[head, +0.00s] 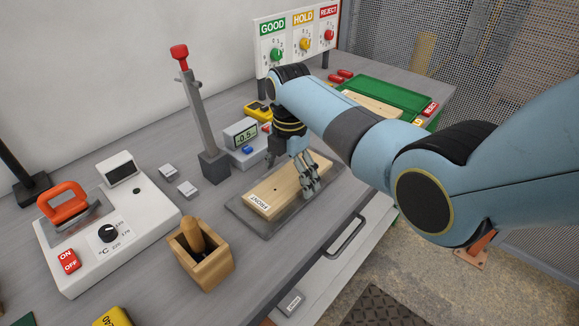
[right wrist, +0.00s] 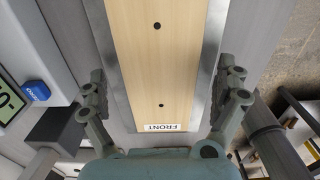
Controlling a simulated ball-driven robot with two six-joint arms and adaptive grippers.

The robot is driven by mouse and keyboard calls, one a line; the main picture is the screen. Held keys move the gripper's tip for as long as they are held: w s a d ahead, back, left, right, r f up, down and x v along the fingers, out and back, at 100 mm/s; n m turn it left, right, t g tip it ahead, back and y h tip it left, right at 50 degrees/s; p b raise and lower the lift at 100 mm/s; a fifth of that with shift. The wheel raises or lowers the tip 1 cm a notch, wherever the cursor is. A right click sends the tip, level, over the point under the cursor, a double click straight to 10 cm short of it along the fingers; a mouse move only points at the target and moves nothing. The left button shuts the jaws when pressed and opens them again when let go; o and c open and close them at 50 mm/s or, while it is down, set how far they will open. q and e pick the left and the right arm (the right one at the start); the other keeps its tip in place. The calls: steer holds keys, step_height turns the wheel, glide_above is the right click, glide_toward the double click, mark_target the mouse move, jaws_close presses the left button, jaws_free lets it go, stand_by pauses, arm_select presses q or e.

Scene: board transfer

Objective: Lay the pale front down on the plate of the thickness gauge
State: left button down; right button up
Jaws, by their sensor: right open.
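The pale front (head: 278,188) is a light wooden board with a "FRONT" label, lying flat on the grey metal plate (head: 240,207) of the thickness gauge (head: 245,139), whose display reads about -0.5. In the right wrist view the board (right wrist: 159,70) runs up the middle, with the plate (right wrist: 207,90) showing along both sides. My right gripper (head: 309,185) is over the board. In the right wrist view its two fingers (right wrist: 166,98) are spread wide, one on each side of the board, apart from it. My left gripper is not in view.
A grey post with a red knob (head: 180,54), a wooden box (head: 203,268) and a white heater unit (head: 110,240) stand to the left.

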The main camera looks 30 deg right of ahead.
step_height(320, 180, up, 12)
stand_by(0.4)
steer(key=shift+f, duration=0.1)
